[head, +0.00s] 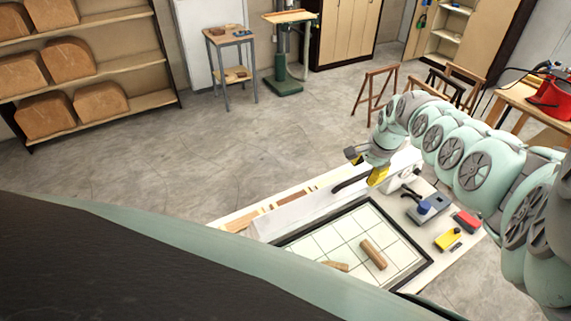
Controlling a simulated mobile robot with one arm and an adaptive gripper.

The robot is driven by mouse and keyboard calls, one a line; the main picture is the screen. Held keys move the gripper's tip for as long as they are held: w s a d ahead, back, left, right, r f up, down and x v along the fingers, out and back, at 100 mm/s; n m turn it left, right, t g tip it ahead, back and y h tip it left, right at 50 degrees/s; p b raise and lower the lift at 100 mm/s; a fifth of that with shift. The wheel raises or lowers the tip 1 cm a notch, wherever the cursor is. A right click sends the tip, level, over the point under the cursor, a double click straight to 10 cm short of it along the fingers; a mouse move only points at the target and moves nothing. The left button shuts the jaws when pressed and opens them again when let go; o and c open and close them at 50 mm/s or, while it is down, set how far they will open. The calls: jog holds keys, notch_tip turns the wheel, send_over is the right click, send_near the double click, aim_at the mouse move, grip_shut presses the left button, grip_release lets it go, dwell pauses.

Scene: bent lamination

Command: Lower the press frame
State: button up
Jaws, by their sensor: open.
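My gripper (366,165) hangs over the back of the white workbench. Its black and yellow fingertips are spread apart with nothing seen between them. A black bar-like handle (350,183) is just below and left of it, on a long pale raised panel (315,207); I cannot tell whether gripper and handle touch. The panel stands along the back of a black-edged bed (408,279) with a pale grid surface. I cannot tell for certain which part is the press frame. A wooden roller (373,254) and a small wooden piece (335,265) lie on the grid.
Wood strips (265,214) lie behind the panel. My body hides the bench's near left part. Shelves (95,60) stand far left; open floor (215,150) lies between.

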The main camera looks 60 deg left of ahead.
jog(key=shift+b+x, duration=0.7)
jog(key=shift+x, duration=0.6)
jog(key=shift+o, duration=0.4)
jog(key=shift+s+a, duration=0.1)
grip_shut()
